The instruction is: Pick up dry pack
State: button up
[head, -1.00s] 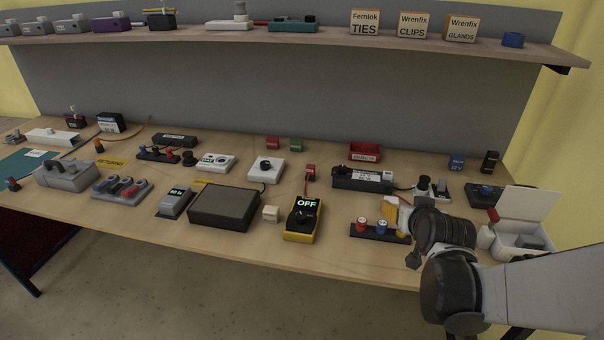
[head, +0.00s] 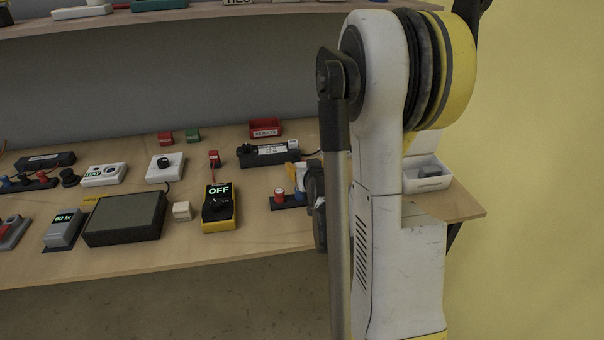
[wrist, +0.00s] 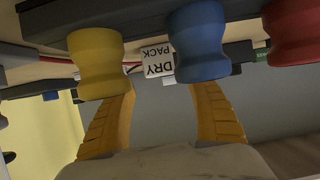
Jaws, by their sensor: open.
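The dry pack (wrist: 157,58) is a small white block with "DRY PACK" printed on it, upside down in the wrist view. It shows beyond and between my fingers, partly covered by the blue knob. In the head view a small cream block (head: 182,211) left of the yellow meter looks like it, but its label is too small to read. My gripper (wrist: 163,92) has two orange fingers spread apart with nothing between them. In the head view my arm hides most of the gripper; an orange finger part shows near the knob bar.
A dark bar with yellow (wrist: 97,62), blue (wrist: 200,42) and red (wrist: 293,30) knobs is close to my fingers. The yellow meter (head: 218,208) reads OFF; a dark-screened box (head: 125,218) is left of the cream block. The bench front edge is clear there.

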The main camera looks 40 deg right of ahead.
aim_at(302, 163)
jog(key=b+x, duration=0.1)
jog(key=x, duration=0.2)
jog(key=shift+w+d+f, duration=0.1)
jog(key=shift+w+f, duration=0.15)
jog(key=shift+w, duration=0.05)
jog(key=shift+r, duration=0.1)
jog(key=c, duration=1.3)
jog(key=shift+o, duration=0.2)
jog(key=shift+r+p, duration=0.35)
jog(key=shift+r, duration=0.15)
jog(key=r, duration=0.1)
jog(key=r+p, duration=0.2)
jog(key=r, duration=0.1)
jog(key=shift+s+d, duration=0.2)
jog(key=shift+s, duration=0.1)
jog(key=s+d+r+p, duration=0.4)
jog(key=s+d+r, duration=0.2)
jog(key=s+d, duration=0.1)
jog(key=shift+s+d, duration=0.15)
jog(key=shift+s, duration=0.45)
jog(key=shift+r+p, duration=2.05)
jog(key=shift+r, duration=0.45)
